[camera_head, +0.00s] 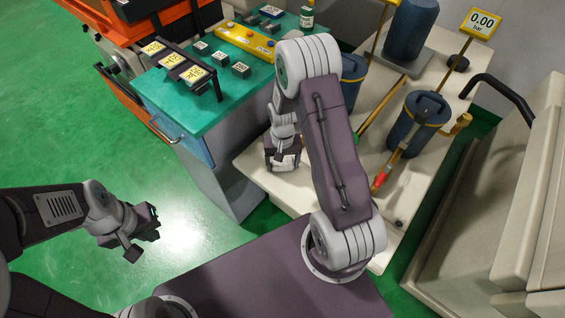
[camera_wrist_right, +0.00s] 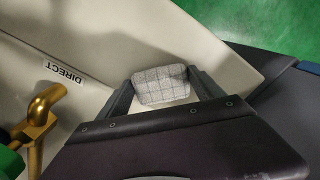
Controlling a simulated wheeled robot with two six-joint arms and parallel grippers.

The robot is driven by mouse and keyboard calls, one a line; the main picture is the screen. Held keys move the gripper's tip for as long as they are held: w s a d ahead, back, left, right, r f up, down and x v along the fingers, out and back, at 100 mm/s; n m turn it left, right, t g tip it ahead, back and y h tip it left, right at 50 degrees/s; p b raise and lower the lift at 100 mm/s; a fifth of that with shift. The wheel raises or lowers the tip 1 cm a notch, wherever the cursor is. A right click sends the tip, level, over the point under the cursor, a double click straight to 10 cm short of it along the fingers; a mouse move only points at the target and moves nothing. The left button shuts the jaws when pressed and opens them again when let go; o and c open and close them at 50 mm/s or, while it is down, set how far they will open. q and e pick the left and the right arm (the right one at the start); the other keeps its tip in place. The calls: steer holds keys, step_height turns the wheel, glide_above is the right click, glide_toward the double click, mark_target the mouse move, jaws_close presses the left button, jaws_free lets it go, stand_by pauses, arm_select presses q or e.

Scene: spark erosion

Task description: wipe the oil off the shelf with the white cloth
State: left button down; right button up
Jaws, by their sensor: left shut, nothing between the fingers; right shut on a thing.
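The white cloth (camera_wrist_right: 161,85), with a grey grid pattern, is a folded pad between the fingers of my right gripper (camera_wrist_right: 164,90) in the right wrist view. In the head view my right gripper (camera_head: 283,158) is low over the left end of the cream shelf (camera_head: 332,205), and a pale bit of cloth shows at its fingers. I cannot tell whether the cloth touches the shelf. My left gripper (camera_head: 142,232) is shut and empty over the green floor, away from the shelf. I cannot make out the oil; my right arm hides part of the shelf.
Blue filter bowls (camera_head: 417,120) stand along the shelf, with a brass pipe and a red-ended piece (camera_head: 380,178) near them. A teal-topped cabinet (camera_head: 180,100) with small blocks and labels is on the left. A brass fitting (camera_wrist_right: 40,110) is left of the cloth in the wrist view.

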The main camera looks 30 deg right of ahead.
steer(key=r, duration=0.1)
steer(key=r+p, duration=0.1)
steer(key=r, duration=0.1)
steer(key=r+p, duration=0.1)
steer(key=shift+s+a+r, duration=0.2)
steer(key=shift+a, duration=0.1)
step_height(320, 180, up, 2)
steer(key=shift+w+d+p, duration=0.15)
steer(key=shift+p, duration=0.95)
steer(key=shift+r+p, duration=0.65)
steer(key=shift+r, duration=0.15)
steer(key=shift+f, duration=0.1)
